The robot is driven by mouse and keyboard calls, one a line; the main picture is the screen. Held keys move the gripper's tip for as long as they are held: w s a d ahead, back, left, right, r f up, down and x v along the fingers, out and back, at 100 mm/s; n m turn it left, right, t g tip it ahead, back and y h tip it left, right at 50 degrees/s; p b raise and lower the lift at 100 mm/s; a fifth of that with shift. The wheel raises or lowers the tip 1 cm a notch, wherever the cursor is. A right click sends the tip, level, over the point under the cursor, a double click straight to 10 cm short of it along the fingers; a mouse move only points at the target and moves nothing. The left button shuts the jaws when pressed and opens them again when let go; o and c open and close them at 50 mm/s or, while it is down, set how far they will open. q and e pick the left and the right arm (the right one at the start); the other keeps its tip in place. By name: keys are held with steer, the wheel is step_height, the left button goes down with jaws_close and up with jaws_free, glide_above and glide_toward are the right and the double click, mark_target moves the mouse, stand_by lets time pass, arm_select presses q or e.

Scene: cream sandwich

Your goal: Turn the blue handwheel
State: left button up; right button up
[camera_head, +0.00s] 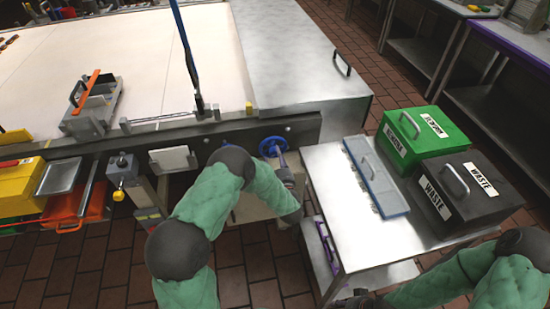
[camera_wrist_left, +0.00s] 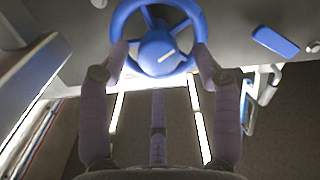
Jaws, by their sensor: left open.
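The blue handwheel (camera_head: 267,144) is mounted on the dark front rail of the large table. In the left wrist view the handwheel (camera_wrist_left: 158,50) fills the top middle, with a round rim, spokes and a hub bearing a pale mark. My left gripper (camera_head: 282,160) reaches it from the front. In the left wrist view the left gripper (camera_wrist_left: 160,58) is open, one finger on each side of the hub, overlapping the lower rim. I cannot tell whether the fingers touch it. My right gripper (camera_head: 355,301) shows only as a dark, unclear shape at the bottom edge.
A metal cart (camera_head: 345,225) stands right of the left arm, carrying a blue-edged panel (camera_head: 376,178), a green bin (camera_head: 424,134) and a black waste bin (camera_head: 480,200). A grey valve box (camera_head: 122,168) and a white plate (camera_head: 173,159) sit along the rail. Brick floor lies below.

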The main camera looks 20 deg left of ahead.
mark_target(273, 148)
arm_select(q)
steer(key=shift+x, duration=0.95)
steer(key=c, duration=1.1)
steer(key=shift+c, duration=0.2)
steer(key=shift+a, duration=0.1)
steer(key=shift+w+r, duration=0.1)
